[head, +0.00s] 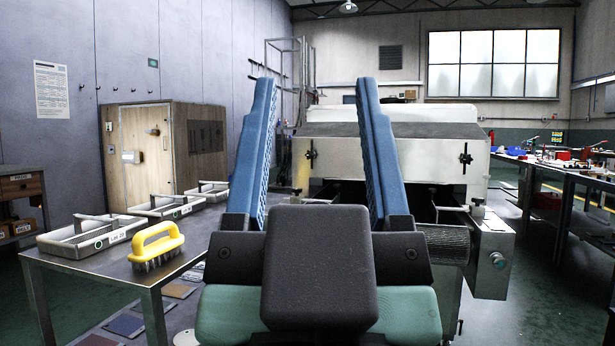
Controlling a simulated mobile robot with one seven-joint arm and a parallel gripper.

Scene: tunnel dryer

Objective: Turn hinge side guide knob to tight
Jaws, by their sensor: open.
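My gripper (316,85) is open and empty, with two long blue fingers pointing up and away, wide apart. The tunnel dryer (430,160), a pale metal machine with a dark opening, stands beyond it and is partly hidden by the fingers. A dark knob (465,157) is on the right of its front, and a similar one (311,153) is on the left. Small post-like fittings stand by the infeed at right (477,207) and left (297,194). I cannot tell which is the hinge side guide knob, or its setting. The gripper touches none of them.
A metal table (95,270) at left holds a yellow-handled brush (156,246) and several grey trays (92,237). A wooden cabinet (165,150) stands behind. A workbench (570,172) with small parts is at right. A box-like housing (493,255) projects at the dryer's right; floor shows beyond it.

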